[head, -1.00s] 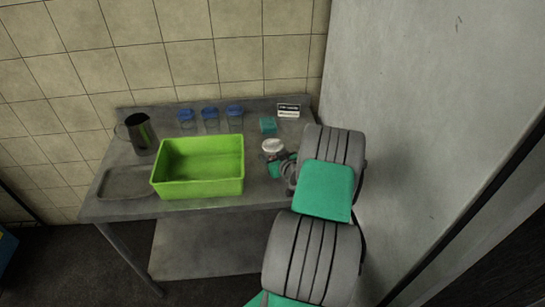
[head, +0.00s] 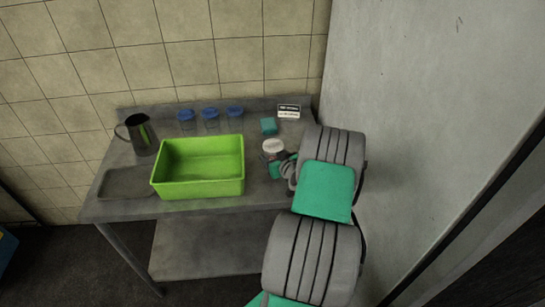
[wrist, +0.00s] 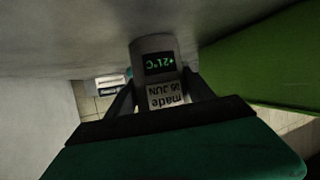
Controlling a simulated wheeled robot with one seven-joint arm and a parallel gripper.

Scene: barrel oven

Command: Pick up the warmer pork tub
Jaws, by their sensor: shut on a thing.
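A small tub with a whitish lid (head: 273,146) is at the right part of the steel table, in my gripper (head: 285,162). In the wrist view the tub (wrist: 150,46) stands between my two dark fingers (wrist: 163,98), which are shut on it. Its side carries a dark display with green digits, upside down, that seem to read +21 °C. I cannot tell whether the tub's base touches the table. My wrist hides part of it in the head view.
A lime green bin (head: 198,188) stands left of the tub. Three blue-topped containers (head: 210,115) are behind it. A teal block (head: 268,126) and a small sign (head: 289,111) are at the back right. A metal jug (head: 141,134) and grey tray (head: 125,183) are at left. A pale wall panel (head: 420,120) is close on the right.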

